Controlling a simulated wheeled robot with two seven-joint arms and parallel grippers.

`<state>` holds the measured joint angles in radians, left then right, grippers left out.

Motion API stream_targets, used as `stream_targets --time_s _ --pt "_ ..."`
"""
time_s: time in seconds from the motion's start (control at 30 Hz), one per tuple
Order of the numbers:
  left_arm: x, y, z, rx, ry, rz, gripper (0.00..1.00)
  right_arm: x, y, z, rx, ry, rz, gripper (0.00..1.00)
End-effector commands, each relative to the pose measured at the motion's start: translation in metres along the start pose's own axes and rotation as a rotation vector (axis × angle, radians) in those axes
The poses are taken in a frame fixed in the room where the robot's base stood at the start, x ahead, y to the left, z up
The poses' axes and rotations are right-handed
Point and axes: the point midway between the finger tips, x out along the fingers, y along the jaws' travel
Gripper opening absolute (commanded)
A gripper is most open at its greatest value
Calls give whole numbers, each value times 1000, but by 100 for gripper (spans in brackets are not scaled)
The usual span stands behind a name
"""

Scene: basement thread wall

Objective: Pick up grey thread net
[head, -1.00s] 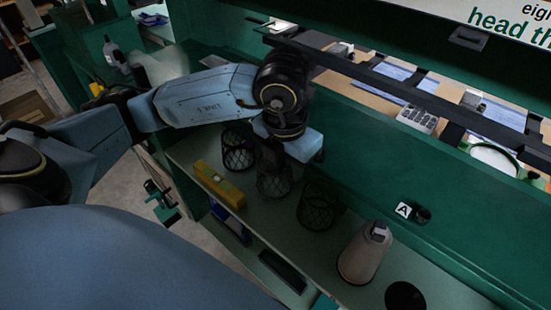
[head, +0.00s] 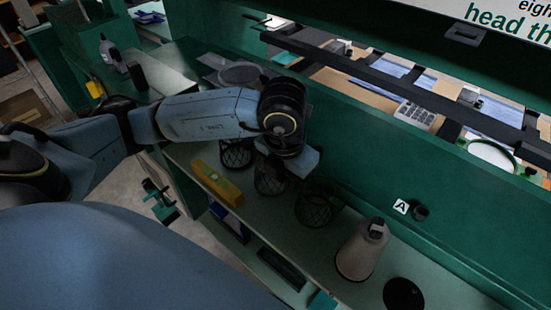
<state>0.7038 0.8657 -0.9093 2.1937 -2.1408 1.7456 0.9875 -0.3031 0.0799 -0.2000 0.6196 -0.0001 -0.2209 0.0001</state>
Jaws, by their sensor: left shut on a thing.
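The grey thread net (head: 269,181) is a small mesh cup on the pale green shelf, between a black mesh cup (head: 236,156) and a dark green mesh cup (head: 315,206). My left gripper (head: 277,168) reaches down over the grey net from above and is shut on it. My wrist hides the fingertips and the net's upper part. The net looks upright; I cannot tell whether its base touches the shelf. My right gripper is not in view.
A yellow box (head: 217,183) lies at the shelf's front edge. A beige thread cone (head: 361,252) and a black disc (head: 403,294) stand to the right. The green wall (head: 380,165) rises close behind. A dark rail (head: 400,100) runs above it.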

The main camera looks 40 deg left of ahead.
Motion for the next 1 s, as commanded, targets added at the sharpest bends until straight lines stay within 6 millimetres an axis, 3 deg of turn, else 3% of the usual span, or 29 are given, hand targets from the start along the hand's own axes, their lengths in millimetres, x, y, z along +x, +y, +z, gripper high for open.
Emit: stream_targets --time_s 0.23,0.63,1.0 --pt "-14 0 3 1 -3 -1 1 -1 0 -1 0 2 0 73" --pt "-88 0 12 0 -4 0 1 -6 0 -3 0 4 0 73" --pt "-100 0 12 1 1 1 1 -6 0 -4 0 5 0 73"
